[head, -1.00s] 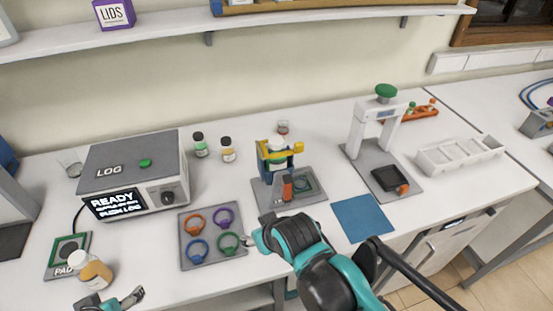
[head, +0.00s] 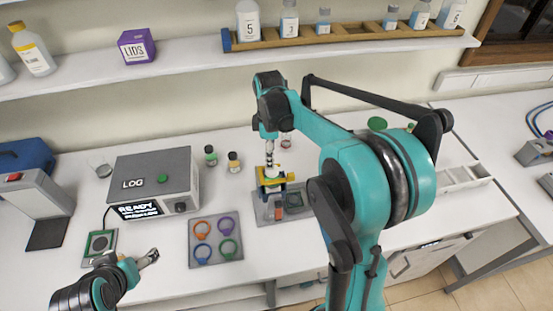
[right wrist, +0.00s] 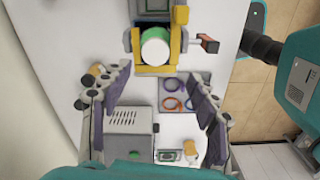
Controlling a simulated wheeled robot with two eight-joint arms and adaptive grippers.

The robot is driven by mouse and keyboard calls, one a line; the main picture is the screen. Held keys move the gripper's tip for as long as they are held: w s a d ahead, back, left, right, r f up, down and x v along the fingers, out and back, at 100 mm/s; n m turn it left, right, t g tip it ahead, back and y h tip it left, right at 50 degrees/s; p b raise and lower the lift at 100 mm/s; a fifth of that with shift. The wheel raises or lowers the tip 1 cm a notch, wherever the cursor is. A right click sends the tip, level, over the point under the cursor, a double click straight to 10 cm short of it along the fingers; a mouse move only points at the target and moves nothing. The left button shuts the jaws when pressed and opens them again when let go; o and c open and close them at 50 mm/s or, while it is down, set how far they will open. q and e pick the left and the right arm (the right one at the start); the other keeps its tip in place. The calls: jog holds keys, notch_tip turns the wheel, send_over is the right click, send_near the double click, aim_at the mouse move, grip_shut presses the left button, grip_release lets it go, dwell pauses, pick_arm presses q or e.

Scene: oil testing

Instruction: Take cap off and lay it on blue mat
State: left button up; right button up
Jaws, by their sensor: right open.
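A bottle with a round white cap (right wrist: 155,51) and a green band below it stands in the yellow clamp (right wrist: 172,69), seen from above in the right wrist view. The clamp (head: 265,184) also shows at the bench middle in the head view. My right gripper (head: 270,163) points down above the clamp; in the right wrist view its fingers (right wrist: 162,82) are spread wide, empty, and apart from the cap. The blue mat is hidden behind my right arm in the head view. My left gripper (head: 148,258) hangs at the front left, its jaw opening unclear.
The LOG box (head: 150,180) and a grey tray with coloured rings (head: 216,239) stand left of the clamp. The shelf (head: 180,70) with bottles and a LIDS box runs above.

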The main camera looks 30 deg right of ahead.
jog(key=f, duration=0.5)
jog(key=w+f, duration=0.1)
jog(key=f, duration=0.1)
jog(key=shift+d+f, duration=0.2)
jog(key=shift+f, duration=0.2)
jog(key=shift+s, duration=0.1)
jog(key=c, duration=0.8)
